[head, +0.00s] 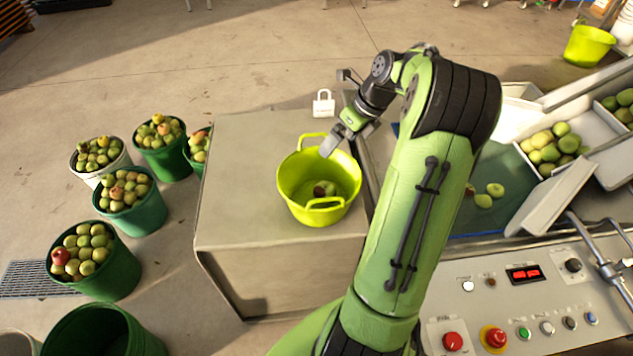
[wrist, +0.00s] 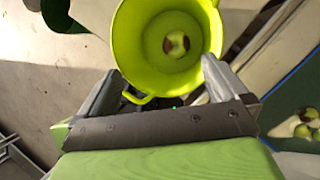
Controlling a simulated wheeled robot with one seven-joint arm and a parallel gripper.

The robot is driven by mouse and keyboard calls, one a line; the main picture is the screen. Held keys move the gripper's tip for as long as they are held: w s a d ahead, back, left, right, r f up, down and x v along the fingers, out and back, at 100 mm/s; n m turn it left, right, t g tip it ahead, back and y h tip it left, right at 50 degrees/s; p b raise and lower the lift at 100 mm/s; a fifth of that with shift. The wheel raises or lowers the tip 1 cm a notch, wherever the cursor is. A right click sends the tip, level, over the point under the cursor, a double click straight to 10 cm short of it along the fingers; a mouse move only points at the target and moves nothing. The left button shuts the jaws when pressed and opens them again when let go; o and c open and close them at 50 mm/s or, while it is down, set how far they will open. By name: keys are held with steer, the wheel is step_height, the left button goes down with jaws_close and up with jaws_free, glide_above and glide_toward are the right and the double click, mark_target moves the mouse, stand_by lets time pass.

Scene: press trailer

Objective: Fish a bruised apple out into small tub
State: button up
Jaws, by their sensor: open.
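The small tub (head: 292,183) is yellow-green with two handles and stands on a bare metal table top. It also fills the upper middle of the wrist view (wrist: 131,40). A green apple with dark reddish-brown patches (head: 323,188) lies at the bottom of the tub; the wrist view shows its brown patches on both sides (wrist: 176,43). My gripper (head: 329,147) is over the tub's far right rim, pointing down. In the wrist view its fingers (wrist: 160,82) are spread apart with nothing between them. Several green apples (head: 488,195) lie on the blue-green belt.
Buckets of apples (head: 95,285) stand on the floor left of the metal table (head: 235,200). A white padlock-shaped object (head: 323,104) is behind the tub. A control panel (head: 530,305) is at front right. White chutes with apples (head: 550,150) border the belt (head: 465,222).

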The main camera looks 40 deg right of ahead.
steer(key=p+v, duration=0.2)
steer(key=v, duration=0.5)
steer(key=shift+r+p, duration=0.35)
steer(key=shift+r, duration=0.05)
steer(key=shift+s+f, duration=0.15)
